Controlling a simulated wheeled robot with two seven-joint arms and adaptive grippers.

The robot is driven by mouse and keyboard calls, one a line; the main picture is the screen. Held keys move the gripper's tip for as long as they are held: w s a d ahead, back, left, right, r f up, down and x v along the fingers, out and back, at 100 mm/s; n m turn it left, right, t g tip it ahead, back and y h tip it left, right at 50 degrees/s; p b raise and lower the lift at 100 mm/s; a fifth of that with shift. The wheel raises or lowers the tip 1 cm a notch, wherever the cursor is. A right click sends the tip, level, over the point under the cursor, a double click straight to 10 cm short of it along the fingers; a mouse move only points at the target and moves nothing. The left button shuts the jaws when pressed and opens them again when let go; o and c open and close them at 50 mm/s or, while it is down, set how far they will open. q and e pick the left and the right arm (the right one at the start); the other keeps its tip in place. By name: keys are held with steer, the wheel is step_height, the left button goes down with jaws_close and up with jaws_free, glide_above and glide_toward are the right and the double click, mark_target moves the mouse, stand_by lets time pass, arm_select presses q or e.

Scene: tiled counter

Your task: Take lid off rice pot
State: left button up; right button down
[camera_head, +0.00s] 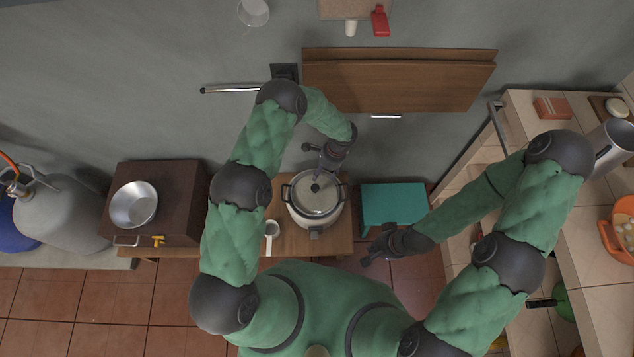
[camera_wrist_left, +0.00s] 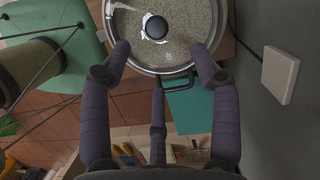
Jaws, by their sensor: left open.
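The rice pot (camera_head: 316,222) stands on a wooden table with its glass lid (camera_head: 325,203) on top. The lid has a dark round knob (camera_head: 315,188) at its centre. My left gripper (camera_head: 325,170) is above the far side of the lid, close to the knob. In the left wrist view my left gripper (camera_wrist_left: 162,50) is open, with its fingers spread over the lid's edge and the knob (camera_wrist_left: 155,27) beyond the fingertips, ungripped. A speckled surface shows through the lid (camera_wrist_left: 192,22). My right gripper (camera_head: 377,250) hangs right of the pot, apart from it; its jaws are too small to read.
A white ladle (camera_head: 271,232) lies left of the pot on the table (camera_head: 344,240). A teal box (camera_head: 393,203) stands right of it. A metal bowl (camera_head: 134,204) sits on a brown cabinet at left. The tiled counter (camera_head: 520,115) with a metal pitcher (camera_head: 612,146) is at right.

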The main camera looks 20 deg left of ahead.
arm_select(q)
steer(key=b, duration=0.2)
glide_above(315, 187)
steer(key=w+d, duration=0.1)
steer(key=d, duration=0.1)
steer(key=x, duration=0.5)
steer(key=shift+w+d+f, duration=0.15)
steer(key=shift+w+d, duration=0.2)
steer(key=b+x, duration=0.2)
steer(key=x, duration=0.3)
steer(key=shift+s, duration=0.15)
jaws_close()
